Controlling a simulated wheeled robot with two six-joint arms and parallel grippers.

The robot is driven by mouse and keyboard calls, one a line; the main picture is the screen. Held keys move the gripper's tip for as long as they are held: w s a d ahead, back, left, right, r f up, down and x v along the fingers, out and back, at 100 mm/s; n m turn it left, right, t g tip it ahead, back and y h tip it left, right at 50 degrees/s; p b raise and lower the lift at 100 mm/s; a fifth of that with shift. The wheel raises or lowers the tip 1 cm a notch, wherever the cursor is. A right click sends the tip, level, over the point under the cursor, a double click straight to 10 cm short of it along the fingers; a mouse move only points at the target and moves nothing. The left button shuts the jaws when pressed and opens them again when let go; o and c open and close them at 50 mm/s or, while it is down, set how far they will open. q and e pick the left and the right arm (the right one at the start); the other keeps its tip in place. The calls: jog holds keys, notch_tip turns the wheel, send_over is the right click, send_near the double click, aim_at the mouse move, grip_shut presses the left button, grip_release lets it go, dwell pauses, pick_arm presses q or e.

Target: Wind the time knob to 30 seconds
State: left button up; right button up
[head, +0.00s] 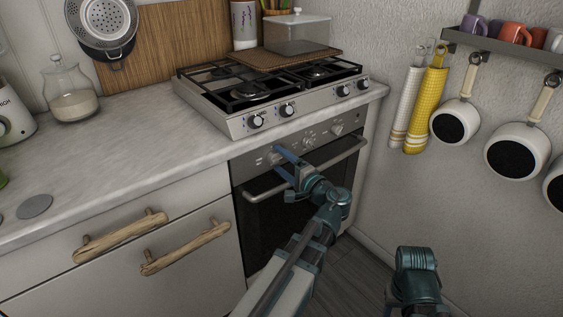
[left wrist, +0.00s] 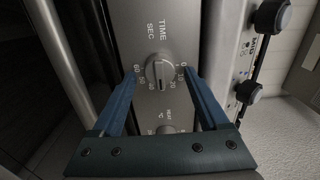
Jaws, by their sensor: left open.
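The time knob (left wrist: 158,73) is a round silver-grey dial on the oven's control panel (head: 322,138), under the word TIME SEC in the left wrist view. Numbers from 0 to 60 ring it. A dark mark on its face points toward the lower middle of the scale, between 20 and the higher numbers; the exact number is hard to read. My left gripper (left wrist: 160,74) has its two blue fingers open, one on each side of the knob, with gaps showing. In the head view my left gripper (head: 279,160) is at the panel's left end. My right gripper is out of view.
A gas stove (head: 265,95) with front knobs sits above the oven. The oven's bar handle (head: 315,170) runs just below the panel. A second dial (left wrist: 166,129) lies near the time knob. Drawers with driftwood handles (head: 122,236) are at left. Pans and towels hang at right.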

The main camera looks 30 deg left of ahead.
pick_arm(q)
jog(key=v, duration=1.3)
jog(key=shift+s+d, duration=0.2)
jog(key=shift+d, duration=0.15)
jog(key=shift+f, duration=0.15)
jog(key=s+f+n+g+h, duration=0.25)
jog(key=f+h, duration=0.25)
jog(key=f, duration=0.4)
jog(key=s+f+n+g+h, duration=0.1)
jog(key=s+f+g+h, duration=0.15)
jog(key=f+h, duration=0.55)
jog(key=s+d+f+m+g+h, duration=0.1)
jog(key=s+d+f, duration=0.15)
jog(key=d, duration=0.55)
jog(key=s+d+f+m+g+h, duration=0.15)
jog(key=s+d, duration=0.25)
jog(key=d, duration=0.5)
notch_tip(320, 180, up, 29)
jog(key=p, duration=2.9)
jog(key=shift+d+p, duration=0.25)
jog(key=shift+p, duration=0.15)
